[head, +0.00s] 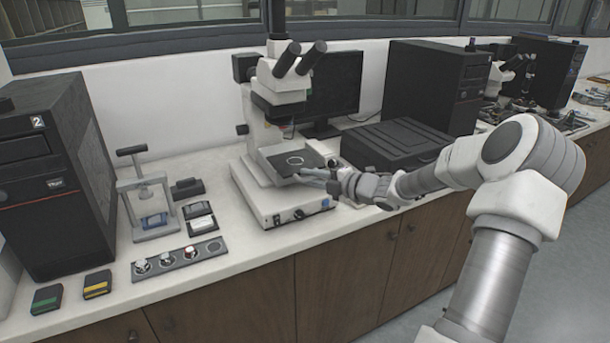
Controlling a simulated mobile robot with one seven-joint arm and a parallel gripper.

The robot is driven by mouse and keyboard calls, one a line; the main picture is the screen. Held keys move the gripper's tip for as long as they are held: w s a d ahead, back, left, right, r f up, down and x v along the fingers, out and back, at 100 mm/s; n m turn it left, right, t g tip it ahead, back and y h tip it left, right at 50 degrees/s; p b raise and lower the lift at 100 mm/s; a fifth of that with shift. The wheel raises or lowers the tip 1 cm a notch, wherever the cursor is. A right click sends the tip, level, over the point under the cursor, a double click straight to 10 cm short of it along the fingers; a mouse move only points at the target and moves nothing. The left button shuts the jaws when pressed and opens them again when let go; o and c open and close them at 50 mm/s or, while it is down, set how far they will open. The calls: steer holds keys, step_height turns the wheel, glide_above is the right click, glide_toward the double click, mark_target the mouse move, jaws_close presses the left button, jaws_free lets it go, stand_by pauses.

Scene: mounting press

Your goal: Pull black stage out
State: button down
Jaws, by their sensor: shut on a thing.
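The black stage (279,158) is a flat dark plate with a pale ring on it, set under the head of the white microscope (282,87). My gripper (314,176) reaches in from the right and is shut on the right front edge of the black stage. The exact contact of the fingers is small and partly hidden. The microscope's white base (272,204), with knobs on its front, lies below the stage and my gripper.
A small press (152,205) and a grey strip with several small pieces (178,260) stand on the left. A black computer tower (52,180) is at the far left. A black box (388,146) lies behind my wrist. The front counter strip is mostly clear.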

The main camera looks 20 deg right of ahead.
steer(key=shift+s+f, duration=0.15)
steer(key=shift+f, duration=0.15)
steer(key=c, duration=1)
jaws_free()
steer(key=shift+o, duration=0.6)
steer(key=shift+r, duration=0.15)
steer(key=p+v, duration=0.1)
steer(key=v, duration=1.6)
steer(key=shift+d, duration=0.1)
